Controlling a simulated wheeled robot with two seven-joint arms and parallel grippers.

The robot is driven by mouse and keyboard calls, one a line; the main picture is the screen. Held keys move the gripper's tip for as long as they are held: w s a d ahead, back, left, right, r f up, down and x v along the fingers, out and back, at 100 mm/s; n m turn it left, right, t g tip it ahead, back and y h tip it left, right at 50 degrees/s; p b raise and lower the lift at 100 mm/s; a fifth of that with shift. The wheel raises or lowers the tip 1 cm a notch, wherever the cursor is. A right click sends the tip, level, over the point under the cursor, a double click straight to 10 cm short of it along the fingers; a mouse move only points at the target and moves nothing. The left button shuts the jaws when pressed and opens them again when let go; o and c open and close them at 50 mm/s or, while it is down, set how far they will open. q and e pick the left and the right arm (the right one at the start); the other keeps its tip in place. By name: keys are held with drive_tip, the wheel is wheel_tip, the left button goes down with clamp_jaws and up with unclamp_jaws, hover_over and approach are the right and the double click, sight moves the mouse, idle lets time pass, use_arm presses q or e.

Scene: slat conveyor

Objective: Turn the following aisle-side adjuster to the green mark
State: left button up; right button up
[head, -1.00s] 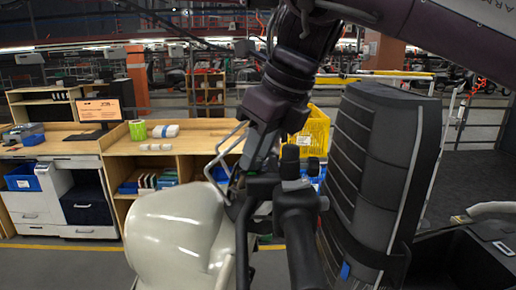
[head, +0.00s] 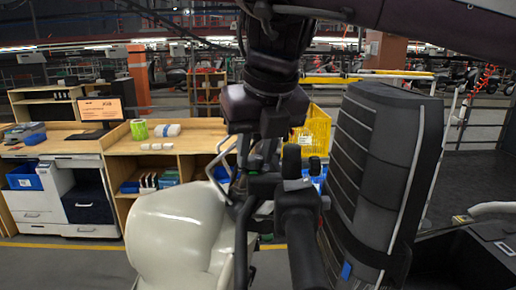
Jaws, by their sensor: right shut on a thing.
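My right gripper (head: 262,185) comes down from the top of the head view, between a glossy cream body (head: 172,238) and a tall black ribbed, padded part (head: 372,165). It is shut among dark fittings, beside a thick black tube (head: 300,240). Its fingertips are hard to tell from these dark parts. The adjuster appears to be in its jaws, and the hand and fittings hide most of it. I cannot make out the green mark clearly. My left gripper is not in view.
A bent silver bar (head: 222,158) stands close to the left of my right gripper. Behind are a wooden workbench (head: 190,142) with a monitor (head: 101,115) and a yellow crate (head: 316,130). Grey floor with a yellow line (head: 50,246) lies at lower left.

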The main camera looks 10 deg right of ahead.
drive_tip(key=m+h, duration=0.1)
drive_tip(key=m, duration=0.3)
drive_tip(key=m+h, duration=0.1)
drive_tip(key=m, duration=0.1)
drive_tip(key=shift+w+a+m+h, duration=0.1)
drive_tip(key=shift+a+m+h, duration=0.2)
drive_tip(key=shift+a, duration=0.05)
drive_tip(key=m+g, duration=0.1)
drive_tip(key=m, duration=0.1)
drive_tip(key=m+h, duration=0.1)
drive_tip(key=m, duration=0.2)
drive_tip(key=shift+w+a+g+h, duration=0.2)
drive_tip(key=shift+g+h, duration=0.1)
drive_tip(key=shift+g, duration=0.1)
drive_tip(key=shift+m, duration=0.3)
drive_tip(key=shift+s+f, duration=0.1)
drive_tip(key=o, duration=1)
drive_tip(key=shift+c, duration=0.2)
drive_tip(key=shift+d, duration=0.1)
